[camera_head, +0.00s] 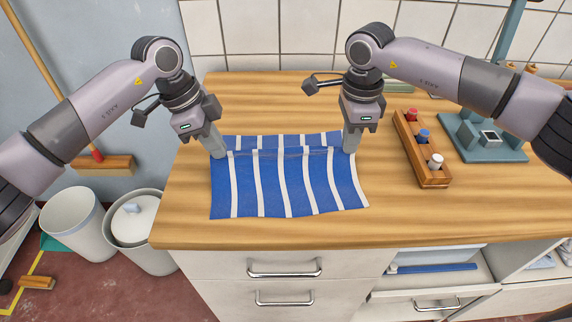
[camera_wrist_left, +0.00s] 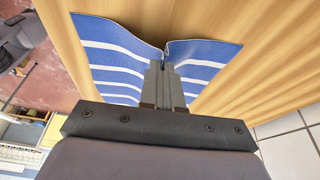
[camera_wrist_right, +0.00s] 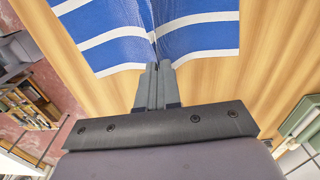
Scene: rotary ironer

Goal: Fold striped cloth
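The blue cloth with white stripes (camera_head: 275,185) lies on the wooden counter, with a raised ridge running across it between my grippers. A narrower strip of it shows behind the ridge. My left gripper (camera_head: 219,154) is shut on the cloth at the ridge's left end; the left wrist view (camera_wrist_left: 165,66) shows the cloth pinched up between the fingers. My right gripper (camera_head: 348,150) is shut on the cloth at the ridge's right end; in the right wrist view (camera_wrist_right: 155,66) the cloth creases into the fingertips. The cloth parts directly behind the fingers are hidden.
A wooden rack (camera_head: 421,150) with red, blue and white-topped items stands right of the cloth. A teal device (camera_head: 485,140) is further right. The wooden counter (camera_head: 190,215) is clear around the cloth. Bins (camera_head: 75,220) stand on the floor at left.

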